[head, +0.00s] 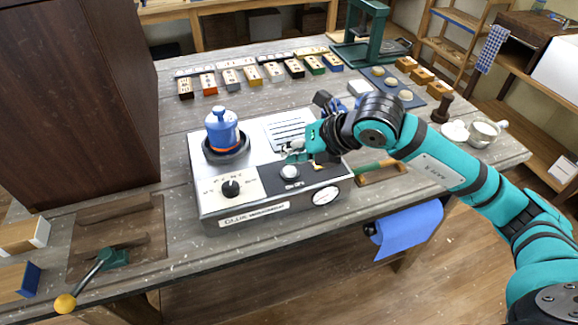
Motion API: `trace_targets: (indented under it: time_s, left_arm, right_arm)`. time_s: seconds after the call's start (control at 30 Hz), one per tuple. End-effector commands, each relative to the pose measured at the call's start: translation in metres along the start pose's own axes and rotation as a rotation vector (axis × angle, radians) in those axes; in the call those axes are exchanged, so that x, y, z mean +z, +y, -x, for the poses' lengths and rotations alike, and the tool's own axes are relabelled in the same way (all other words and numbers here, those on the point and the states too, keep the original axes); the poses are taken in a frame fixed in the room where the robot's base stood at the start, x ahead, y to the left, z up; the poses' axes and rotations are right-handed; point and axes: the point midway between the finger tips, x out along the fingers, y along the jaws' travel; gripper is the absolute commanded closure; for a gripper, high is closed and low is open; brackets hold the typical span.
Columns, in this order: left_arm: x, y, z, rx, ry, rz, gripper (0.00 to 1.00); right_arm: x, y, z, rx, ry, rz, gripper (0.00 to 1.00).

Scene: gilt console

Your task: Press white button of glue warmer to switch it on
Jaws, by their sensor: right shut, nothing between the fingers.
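The glue warmer (262,213) is a silver box with a "GLUE" label on its front, standing near the front edge of the workbench. A blue pot (221,130) sits in the round dark well on its left. A black knob (231,188) is at its front left. The white button (290,172) is a pale dome on a dark plate, right of the knob. My right gripper (288,153) is shut and empty, just behind and above the button; I cannot tell whether it touches it. My left gripper is not in view.
Several small coloured blocks (208,84) line the back of the bench. A white cup (484,132) and a dark stamp (443,107) stand at the right. A dark brown cabinet (75,100) stands at the left. A yellow-knobbed lever (66,303) is at the front left.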

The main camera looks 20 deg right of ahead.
Motion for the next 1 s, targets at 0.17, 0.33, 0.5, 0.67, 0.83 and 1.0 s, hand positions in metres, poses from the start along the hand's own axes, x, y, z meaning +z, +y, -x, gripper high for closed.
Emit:
trace_targets:
  time_s: [0.17,0.33,0.5,0.67,0.83,1.0]
  left_arm:
    - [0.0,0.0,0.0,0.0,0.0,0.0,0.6]
    - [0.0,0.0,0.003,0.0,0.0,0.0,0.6]
    - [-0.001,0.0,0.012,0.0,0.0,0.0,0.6]
    - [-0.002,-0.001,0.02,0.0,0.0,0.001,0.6]
    - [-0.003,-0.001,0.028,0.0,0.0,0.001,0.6]
    - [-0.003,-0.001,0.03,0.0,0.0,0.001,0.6]
  right_arm:
    - [0.0,0.0,0.0,0.0,0.0,0.0,1.0]
    - [0.003,0.003,0.004,0.0,0.0,0.0,1.0]
    - [0.011,0.011,0.015,0.002,-0.001,0.0,1.0]
    - [0.02,0.019,0.026,0.001,-0.002,0.0,1.0]
    - [0.028,0.028,0.038,0.0,0.0,0.0,1.0]
    - [0.031,0.031,0.042,0.001,0.0,0.0,1.0]
